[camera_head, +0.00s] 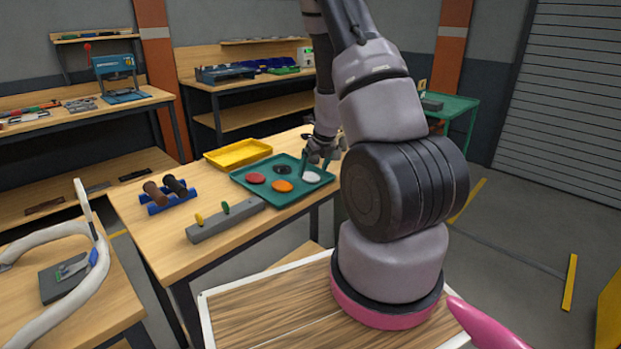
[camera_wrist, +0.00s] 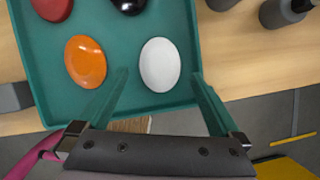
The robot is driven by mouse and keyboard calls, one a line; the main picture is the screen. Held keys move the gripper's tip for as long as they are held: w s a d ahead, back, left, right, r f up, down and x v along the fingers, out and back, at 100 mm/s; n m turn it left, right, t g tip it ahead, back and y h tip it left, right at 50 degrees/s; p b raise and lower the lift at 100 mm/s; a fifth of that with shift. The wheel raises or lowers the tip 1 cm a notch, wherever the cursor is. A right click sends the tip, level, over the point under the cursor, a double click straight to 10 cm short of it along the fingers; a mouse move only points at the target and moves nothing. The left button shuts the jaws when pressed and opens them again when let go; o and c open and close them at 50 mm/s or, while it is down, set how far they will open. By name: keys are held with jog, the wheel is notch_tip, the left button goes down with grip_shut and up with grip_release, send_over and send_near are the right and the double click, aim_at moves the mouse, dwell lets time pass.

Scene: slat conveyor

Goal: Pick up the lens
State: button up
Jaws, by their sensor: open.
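Several lens-like oval discs lie in a green tray (camera_head: 269,201); its base and edges also show in the wrist view (camera_wrist: 59,101). The white disc (camera_head: 311,177) is at the tray's right front, and in the wrist view it (camera_wrist: 160,64) lies between the lines of my two fingers. An orange disc (camera_head: 282,186) lies to its left, also in the wrist view (camera_wrist: 86,62). A red disc (camera_head: 255,178) and a black disc (camera_head: 282,169) lie farther off. My gripper (camera_head: 316,163) is open and empty, just above the white disc. I cannot tell its exact height.
The tray stands on a wooden bench. A yellow tray (camera_head: 238,153) is behind it. A grey bar with two coloured pieces (camera_head: 225,221) and a blue rack with dark cylinders (camera_head: 167,196) are to the left. Dark upright objects (camera_wrist: 284,11) stand right of the tray.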

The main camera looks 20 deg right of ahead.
jog(key=shift+x, duration=1.15)
jog(key=c, duration=1.3)
jog(key=shift+r, duration=0.1)
